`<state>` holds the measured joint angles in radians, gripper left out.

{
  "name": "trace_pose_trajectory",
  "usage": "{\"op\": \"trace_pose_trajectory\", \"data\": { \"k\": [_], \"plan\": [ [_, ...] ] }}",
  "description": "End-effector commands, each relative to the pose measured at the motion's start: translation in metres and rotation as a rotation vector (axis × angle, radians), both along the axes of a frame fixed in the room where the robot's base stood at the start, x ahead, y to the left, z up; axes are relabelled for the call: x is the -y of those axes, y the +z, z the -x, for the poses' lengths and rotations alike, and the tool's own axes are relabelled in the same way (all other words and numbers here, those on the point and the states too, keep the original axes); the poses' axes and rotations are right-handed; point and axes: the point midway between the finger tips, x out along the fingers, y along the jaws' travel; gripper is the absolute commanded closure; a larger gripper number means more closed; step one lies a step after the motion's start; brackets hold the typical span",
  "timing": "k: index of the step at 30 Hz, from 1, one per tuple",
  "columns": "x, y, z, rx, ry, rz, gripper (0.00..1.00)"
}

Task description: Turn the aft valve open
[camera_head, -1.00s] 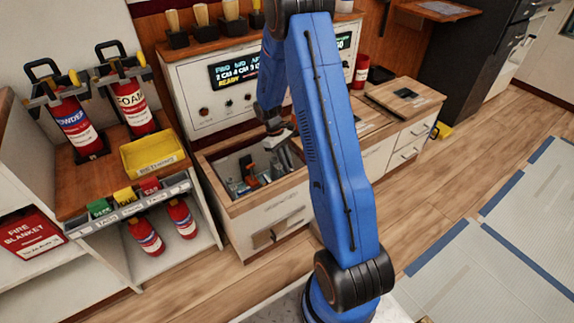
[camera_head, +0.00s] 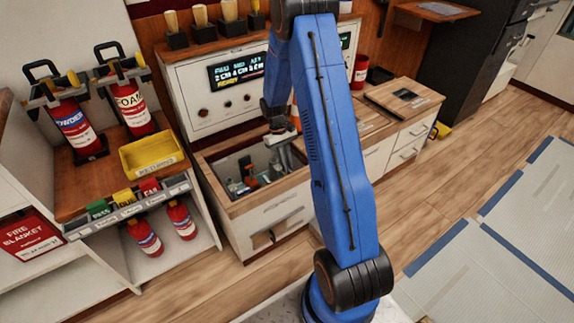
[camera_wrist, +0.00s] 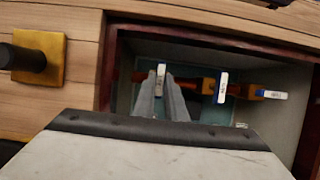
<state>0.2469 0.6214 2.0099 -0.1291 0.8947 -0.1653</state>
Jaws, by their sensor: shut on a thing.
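An open recessed bay (camera_head: 215,165) in the counter holds a row of valves on orange-brown pipework. In the wrist view, three white-and-blue valve handles show: a left one (camera_wrist: 160,77), a middle one (camera_wrist: 221,88) and a right one (camera_wrist: 271,95). The left and middle handles stand across the pipe, and the right one lies along it. My gripper (camera_wrist: 164,92) reaches into the bay and is shut on the left handle, whose top shows between the grey fingers. The handle labels are too small to read, so I cannot tell which is aft. In the head view, my gripper (camera_head: 286,158) is partly hidden by my arm.
A display panel (camera_head: 235,72) with text stands behind the bay. A yellow bin (camera_head: 152,153) and fire extinguishers (camera_head: 133,105) stand at left. In the wrist view, a black knob on a yellow plate (camera_wrist: 40,57) sits beside the bay. Bay walls surround the gripper closely.

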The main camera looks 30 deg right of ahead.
Motion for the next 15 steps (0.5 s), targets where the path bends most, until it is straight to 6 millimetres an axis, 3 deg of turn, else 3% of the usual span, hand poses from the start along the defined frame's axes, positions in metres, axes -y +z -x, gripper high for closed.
{"op": "trace_pose_trajectory", "data": {
  "k": [2,3,5,15],
  "plan": [
    [-0.0001,0.0002,-0.0002,0.001,-0.001,0.0,1.0],
    [-0.0001,0.0002,-0.0003,0.001,-0.001,0.0,0.84],
    [-0.0001,0.0002,-0.0002,0.001,-0.001,0.0,0.7],
    [0.0,0.0016,-0.0009,0.001,0.0,0.0,0.7]
  ]
}}
